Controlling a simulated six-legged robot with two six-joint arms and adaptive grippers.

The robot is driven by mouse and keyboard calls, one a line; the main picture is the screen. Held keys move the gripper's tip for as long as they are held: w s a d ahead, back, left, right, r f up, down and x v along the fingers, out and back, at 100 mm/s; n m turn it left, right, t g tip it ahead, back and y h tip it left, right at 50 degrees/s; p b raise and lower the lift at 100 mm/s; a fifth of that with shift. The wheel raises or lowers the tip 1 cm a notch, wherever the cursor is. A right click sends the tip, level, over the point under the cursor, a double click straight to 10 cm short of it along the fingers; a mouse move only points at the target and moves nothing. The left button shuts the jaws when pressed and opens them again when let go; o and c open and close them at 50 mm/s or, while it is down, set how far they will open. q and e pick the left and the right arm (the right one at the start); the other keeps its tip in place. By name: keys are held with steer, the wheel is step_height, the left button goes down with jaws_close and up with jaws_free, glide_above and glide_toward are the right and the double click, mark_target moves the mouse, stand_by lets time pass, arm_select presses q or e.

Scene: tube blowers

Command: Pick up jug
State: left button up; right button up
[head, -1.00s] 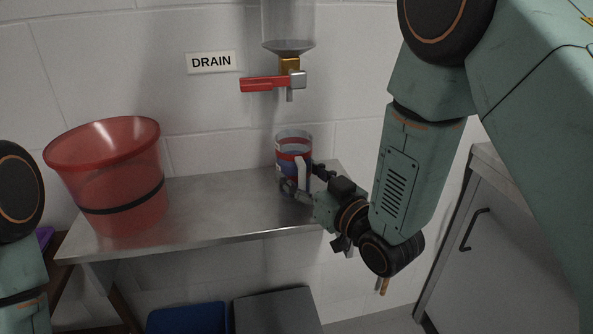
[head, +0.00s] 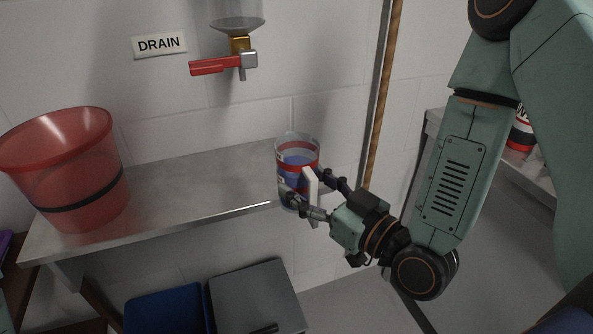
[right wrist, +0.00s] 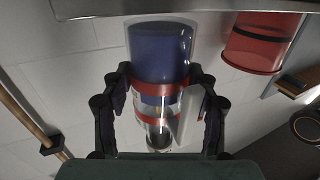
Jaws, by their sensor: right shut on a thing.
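The jug (head: 297,158) is clear, with red bands, a white handle and blue contents. My right gripper (head: 303,189) is shut on it, with one finger on each side in the head view. The jug is upright at the right end of the metal shelf, and I cannot tell how far it is above or beyond the edge. In the right wrist view the jug (right wrist: 160,55) lies between the two fingers of the right gripper (right wrist: 160,100), its handle at the right. My left gripper is not in view.
The metal shelf (head: 170,195) holds a red bucket (head: 75,195) at its left. A red-handled drain valve (head: 222,65) hangs on the wall above. A blue bin (head: 165,312) and a grey lidded bin (head: 255,300) stand below. A wooden pole (head: 382,100) is behind at right.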

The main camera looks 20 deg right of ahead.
steer(key=shift+s+d+f+n+g+y+p, duration=0.1)
steer(key=shift+s+f+n+g+y+p, duration=0.1)
steer(key=shift+s+f+n+y+p, duration=0.45)
steer(key=shift+s+f+n+g+y+p, duration=0.1)
steer(key=shift+s+f+g+y+p, duration=0.2)
steer(key=shift+s+f+p, duration=0.6)
